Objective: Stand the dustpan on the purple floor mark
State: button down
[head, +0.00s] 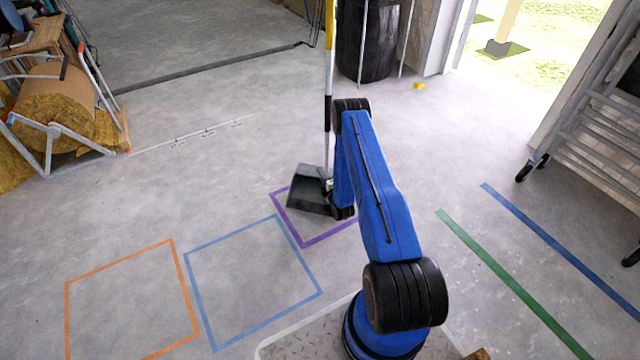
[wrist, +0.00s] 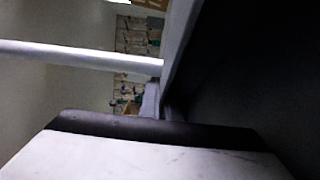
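The dustpan (head: 306,192) is a dark grey pan with a tall handle (head: 329,90) in yellow, black and white. It looks upright in the head view. The pan overlaps the upper left part of the purple floor mark (head: 330,235), a square outline partly hidden by the pan and my arm. I cannot tell whether the pan touches the floor. My gripper (head: 331,187) is at the pan's right side by the handle's foot, mostly hidden behind my blue arm. The wrist view shows a pale bar and dark close surfaces; the fingertips and their grip are unclear.
A blue square outline (head: 234,238) and an orange one (head: 120,257) lie to the left. Green (head: 510,279) and blue (head: 560,248) floor stripes run at the right. A wheeled rack (head: 590,130) stands at the right, a black bin (head: 368,45) behind.

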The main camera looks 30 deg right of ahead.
aim_at(321, 184)
jog(key=shift+d+f, duration=0.1)
jog(key=shift+f, duration=2.5)
jog(key=c, duration=2.4)
grip_release()
jog(key=shift+f, duration=0.15)
jog(key=shift+c, duration=0.2)
jog(key=o, duration=0.4)
jog(key=shift+o, duration=0.2)
jog(key=shift+s, duration=0.3)
jog(key=s, duration=0.7)
jog(key=s+a, duration=0.1)
jog(key=s, duration=0.3)
jog(key=shift+s, duration=0.2)
jog(key=shift+s, duration=0.15)
